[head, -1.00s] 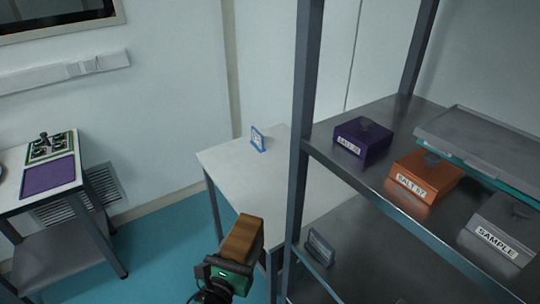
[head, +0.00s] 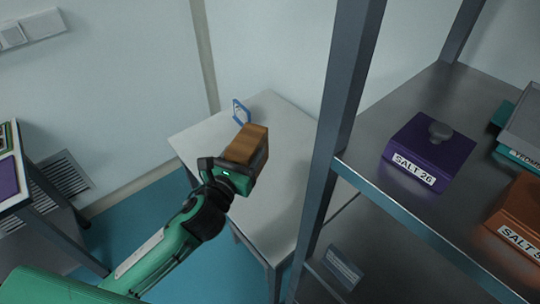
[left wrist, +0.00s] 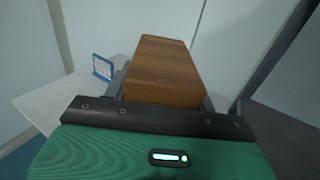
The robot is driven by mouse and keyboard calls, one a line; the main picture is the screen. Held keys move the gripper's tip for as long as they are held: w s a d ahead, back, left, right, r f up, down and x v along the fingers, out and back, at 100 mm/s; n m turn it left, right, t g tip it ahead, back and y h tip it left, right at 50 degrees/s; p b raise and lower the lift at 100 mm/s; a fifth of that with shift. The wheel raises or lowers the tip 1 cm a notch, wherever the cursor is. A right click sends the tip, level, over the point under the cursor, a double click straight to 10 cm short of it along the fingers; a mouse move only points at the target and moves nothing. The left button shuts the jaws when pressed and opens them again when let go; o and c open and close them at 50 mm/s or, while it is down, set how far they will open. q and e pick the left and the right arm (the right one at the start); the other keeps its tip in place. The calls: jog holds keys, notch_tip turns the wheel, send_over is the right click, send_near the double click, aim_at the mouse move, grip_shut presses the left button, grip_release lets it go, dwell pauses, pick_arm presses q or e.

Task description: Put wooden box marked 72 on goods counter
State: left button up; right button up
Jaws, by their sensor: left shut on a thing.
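A brown wooden box (head: 247,146) is held in my left gripper (head: 236,165), which is shut on it. The box also shows in the left wrist view (left wrist: 162,72), where no number can be read on it. In the head view the box appears over the pale table (head: 197,134), which has a small blue-framed sign (head: 241,112) at its back. The sign's writing is too small to read, so I cannot tell if this table is the goods counter. The sign also shows in the left wrist view (left wrist: 102,68). My right gripper is not in view.
A metal shelf rack (head: 345,110) stands close on the right. It holds a purple SALT 26 box (head: 432,150) and an orange box (head: 520,222). A grey sign (head: 343,266) sits on its lower shelf. Another table (head: 40,205) is at the left. The pale table's top is otherwise clear.

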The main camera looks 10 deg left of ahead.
aim_at(250, 124)
pick_arm(q)
jog(key=shift+m+h, duration=0.5)
jog(key=shift+h, duration=0.1)
jog(key=b+x, duration=0.1)
jog(key=x, duration=0.1)
jog(key=r+b+x, duration=0.1)
jog(key=x, duration=0.1)
jog(key=shift+w+d, duration=0.15)
jog(key=shift+w, duration=0.15)
jog(key=w, duration=0.1)
jog(key=w+b, duration=0.1)
jog(key=w+r+b, duration=0.1)
jog(key=shift+w+a, duration=0.35)
jog(key=shift+w+a+r, duration=0.25)
jog(key=shift+w+r, duration=0.05)
jog(key=shift+w, duration=0.15)
jog(key=shift+w+a+f, duration=0.1)
jog(key=shift+f, duration=0.15)
jog(key=shift+f+b, duration=1)
jog(key=shift+f, duration=8.7)
jog(key=shift+f, duration=0.1)
